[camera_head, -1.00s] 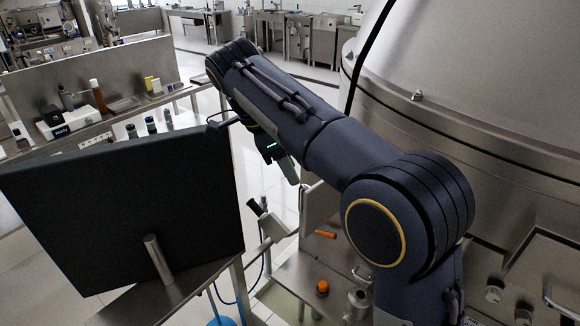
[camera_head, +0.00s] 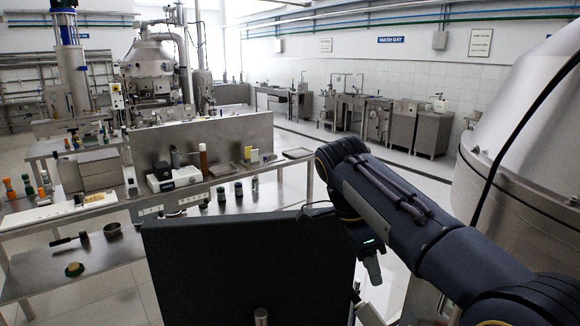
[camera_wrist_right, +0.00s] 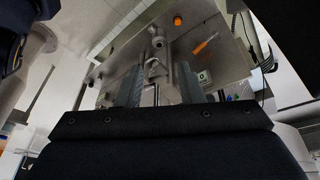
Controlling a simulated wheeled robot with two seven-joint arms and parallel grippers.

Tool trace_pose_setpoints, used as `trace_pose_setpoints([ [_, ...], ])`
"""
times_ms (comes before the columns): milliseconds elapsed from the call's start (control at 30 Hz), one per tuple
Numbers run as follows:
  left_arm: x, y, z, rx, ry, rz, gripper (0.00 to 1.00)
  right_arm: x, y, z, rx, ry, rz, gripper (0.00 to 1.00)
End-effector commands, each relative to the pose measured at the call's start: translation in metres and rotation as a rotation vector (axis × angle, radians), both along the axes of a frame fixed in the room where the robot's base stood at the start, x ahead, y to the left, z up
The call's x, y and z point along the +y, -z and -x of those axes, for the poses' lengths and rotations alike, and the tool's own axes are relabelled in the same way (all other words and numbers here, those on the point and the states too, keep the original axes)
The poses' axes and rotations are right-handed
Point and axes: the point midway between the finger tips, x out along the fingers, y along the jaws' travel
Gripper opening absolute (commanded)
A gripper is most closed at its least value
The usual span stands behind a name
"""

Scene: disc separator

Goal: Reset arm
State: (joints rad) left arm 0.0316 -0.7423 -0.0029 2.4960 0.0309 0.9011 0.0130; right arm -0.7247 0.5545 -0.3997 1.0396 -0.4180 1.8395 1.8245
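My right arm reaches across the head view from the lower right, with its gripper (camera_head: 372,272) pointing down beside the right edge of a dark panel. In the right wrist view the two grey fingers of this gripper (camera_wrist_right: 158,86) stand apart, and nothing is clearly held between them. Metal fittings (camera_wrist_right: 157,45) show beyond and between the fingers. My left arm and gripper are not in view.
The dark panel (camera_head: 245,270) stands close in front. A large steel vessel (camera_head: 520,130) rises at the right. A bench with bottles and a white device (camera_head: 175,178) lies behind the panel. An orange knob (camera_wrist_right: 177,20) shows below my right gripper. Open floor lies beyond the benches.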

Motion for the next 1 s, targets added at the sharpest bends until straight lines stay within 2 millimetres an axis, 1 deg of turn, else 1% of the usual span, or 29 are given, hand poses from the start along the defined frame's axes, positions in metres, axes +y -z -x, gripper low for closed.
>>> trace_pose_setpoints([
  [33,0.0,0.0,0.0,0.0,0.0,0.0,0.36,-0.01,0.002,0.003,0.01,-0.019,-0.024,0.34],
  [167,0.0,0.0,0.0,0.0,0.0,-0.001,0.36,-0.028,0.009,0.012,0.034,-0.113,-0.099,0.34],
  [267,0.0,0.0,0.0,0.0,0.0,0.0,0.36,-0.044,0.017,0.024,0.046,-0.205,-0.168,0.34],
  [367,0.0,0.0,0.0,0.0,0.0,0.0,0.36,-0.06,0.025,0.039,0.044,-0.312,-0.244,0.34],
  [467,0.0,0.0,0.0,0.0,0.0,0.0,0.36,-0.075,0.035,0.061,0.025,-0.444,-0.327,0.34],
  [567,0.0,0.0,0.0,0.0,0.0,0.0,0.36,-0.088,0.049,0.092,-0.031,-0.617,-0.41,0.34],
  [600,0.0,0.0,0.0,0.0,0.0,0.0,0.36,-0.092,0.056,0.108,-0.068,-0.701,-0.437,0.34],
  [667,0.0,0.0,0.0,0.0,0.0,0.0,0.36,-0.093,0.066,0.134,-0.133,-0.832,-0.462,0.34],
  [700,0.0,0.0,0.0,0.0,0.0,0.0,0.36,-0.093,0.075,0.15,-0.179,-0.916,-0.466,0.34],
  [800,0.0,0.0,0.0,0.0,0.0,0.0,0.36,-0.086,0.095,0.188,-0.29,-1.106,-0.429,0.34],
  [900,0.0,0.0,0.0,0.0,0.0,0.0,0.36,-0.076,0.116,0.215,-0.37,-1.252,-0.355,0.34],
  [1000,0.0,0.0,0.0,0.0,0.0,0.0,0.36,-0.068,0.134,0.232,-0.417,-1.349,-0.279,0.34],
])
